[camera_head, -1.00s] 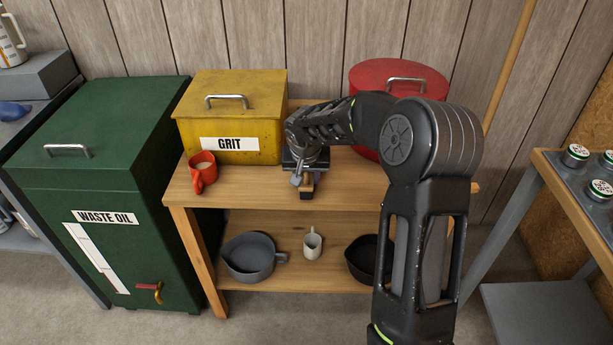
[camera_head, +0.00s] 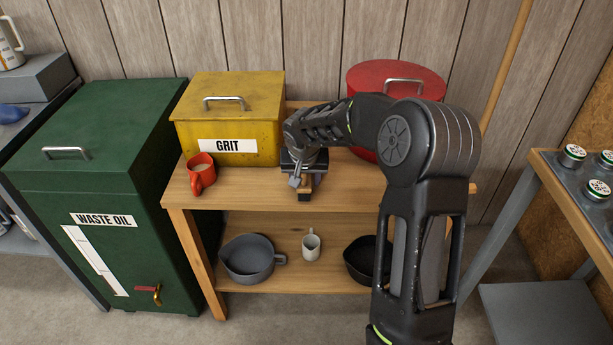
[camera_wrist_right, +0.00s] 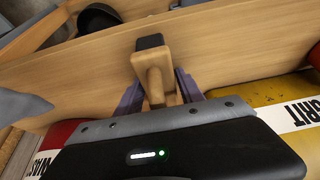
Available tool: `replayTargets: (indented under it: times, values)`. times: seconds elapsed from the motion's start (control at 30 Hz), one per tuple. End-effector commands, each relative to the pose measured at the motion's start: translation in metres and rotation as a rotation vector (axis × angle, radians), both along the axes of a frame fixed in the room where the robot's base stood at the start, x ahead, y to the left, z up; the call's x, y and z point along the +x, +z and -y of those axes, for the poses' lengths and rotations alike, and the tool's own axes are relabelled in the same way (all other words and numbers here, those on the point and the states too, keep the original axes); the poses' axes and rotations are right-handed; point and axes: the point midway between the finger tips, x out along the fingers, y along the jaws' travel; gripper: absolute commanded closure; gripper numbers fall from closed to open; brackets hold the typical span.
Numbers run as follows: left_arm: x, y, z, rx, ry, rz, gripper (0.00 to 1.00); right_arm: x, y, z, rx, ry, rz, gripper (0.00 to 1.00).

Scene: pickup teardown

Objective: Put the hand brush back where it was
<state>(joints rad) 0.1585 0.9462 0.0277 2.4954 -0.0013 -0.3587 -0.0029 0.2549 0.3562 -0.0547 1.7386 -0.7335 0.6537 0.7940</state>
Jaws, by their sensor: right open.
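The hand brush has a wooden handle with a dark end. It lies on the top board of the wooden shelf unit (camera_head: 245,197), near the front edge between the yellow GRIT bin and the red drum. Its end shows below my right gripper (camera_head: 303,182), and in the right wrist view the brush handle (camera_wrist_right: 154,72) points away from the palm. My right gripper (camera_wrist_right: 160,98) is open, with one finger on each side of the handle. I cannot tell whether the fingers touch it. The bristles are hidden. My left gripper is not in view.
The red drum (camera_head: 390,75) stands behind my arm. The lower shelf holds a grey pan (camera_head: 248,259), a white jug (camera_head: 311,245) and a black pan (camera_head: 362,262). The green WASTE OIL bin (camera_head: 95,130) is at left.

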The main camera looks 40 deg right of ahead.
Motion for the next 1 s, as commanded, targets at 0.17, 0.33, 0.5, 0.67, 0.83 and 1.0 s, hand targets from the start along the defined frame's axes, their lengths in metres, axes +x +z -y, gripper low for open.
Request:
replayTargets:
  times: [0.17,0.33,0.5,0.67,0.83,1.0]
  values:
    - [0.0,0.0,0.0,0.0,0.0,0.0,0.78,-0.006,0.024,-0.01,0.003,0.006,0.003,0.44]
    - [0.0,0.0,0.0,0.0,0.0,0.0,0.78,-0.018,0.059,-0.017,0.0,0.003,0.005,0.44]
    - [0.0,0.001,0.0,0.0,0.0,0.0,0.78,-0.029,0.091,-0.024,0.0,0.003,0.004,0.44]
    - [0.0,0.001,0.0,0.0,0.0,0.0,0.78,-0.036,0.108,-0.029,-0.001,0.003,0.003,0.44]
    - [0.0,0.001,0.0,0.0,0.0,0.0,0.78,-0.038,0.113,-0.03,0.0,0.001,0.001,0.44]
    - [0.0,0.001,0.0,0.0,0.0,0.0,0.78,-0.037,0.113,-0.029,-0.001,0.001,0.002,0.44]
